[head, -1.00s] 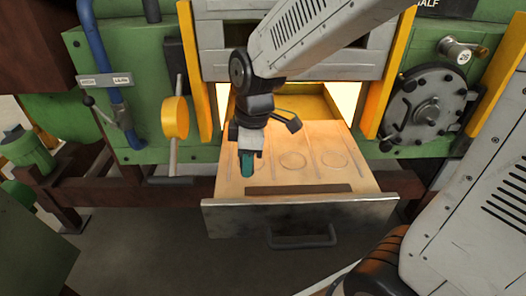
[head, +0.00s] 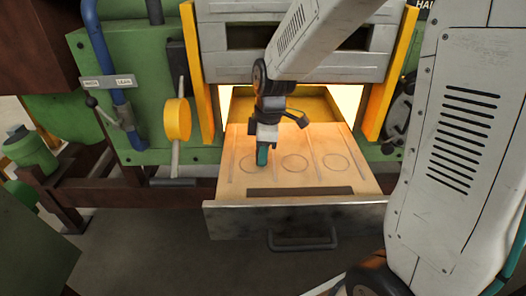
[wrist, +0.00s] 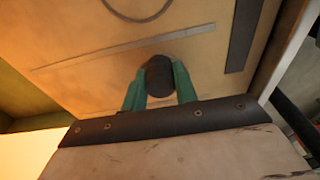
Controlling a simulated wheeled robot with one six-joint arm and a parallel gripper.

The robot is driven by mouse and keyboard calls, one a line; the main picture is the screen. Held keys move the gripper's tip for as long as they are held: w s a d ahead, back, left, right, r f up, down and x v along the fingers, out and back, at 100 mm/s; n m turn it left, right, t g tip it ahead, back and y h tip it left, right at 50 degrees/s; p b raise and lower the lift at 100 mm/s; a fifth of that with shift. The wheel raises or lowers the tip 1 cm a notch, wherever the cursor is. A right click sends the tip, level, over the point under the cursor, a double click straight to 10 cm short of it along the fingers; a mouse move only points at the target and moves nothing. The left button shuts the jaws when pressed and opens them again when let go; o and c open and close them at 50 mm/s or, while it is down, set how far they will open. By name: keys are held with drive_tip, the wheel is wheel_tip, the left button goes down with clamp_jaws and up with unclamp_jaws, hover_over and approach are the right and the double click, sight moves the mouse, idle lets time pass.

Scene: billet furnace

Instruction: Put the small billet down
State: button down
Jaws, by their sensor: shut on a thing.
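My gripper (head: 263,157) has teal fingers and hangs over the pulled-out drawer tray (head: 235,183), at the right side of the left marked circle (head: 246,164). In the wrist view my gripper (wrist: 160,88) is shut on the small billet (wrist: 159,73), a dark short cylinder between the green fingers. The billet is beside a straight groove (wrist: 120,46); one circle outline (wrist: 140,17) shows at the top edge. I cannot tell whether the billet touches the tray. In the head view the fingers hide it.
A middle circle (head: 294,162) and a right circle (head: 335,163) on the tray are empty. A dark strip (head: 300,191) lies near the drawer's front (head: 300,217) with its handle (head: 302,240). Yellow posts (head: 201,75) flank the glowing furnace opening behind.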

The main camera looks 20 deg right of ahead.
drive_tip(key=shift+f, duration=0.1)
drive_tip(key=c, duration=1.1)
unclamp_jaws()
wheel_tip(320, 180, up, 11)
drive_tip(key=d, duration=0.1)
drive_tip(key=s+d+r+m, duration=0.1)
drive_tip(key=s+m, duration=0.5)
drive_tip(key=s, duration=0.5)
drive_tip(key=s+d+r+m+h, duration=0.1)
drive_tip(key=s+r+m, duration=0.1)
drive_tip(key=s+m, duration=0.5)
drive_tip(key=s, duration=0.5)
drive_tip(key=shift+s+d+m+t, duration=0.2)
drive_tip(key=shift+s+m+t, duration=0.05)
drive_tip(key=shift+m+t, duration=0.05)
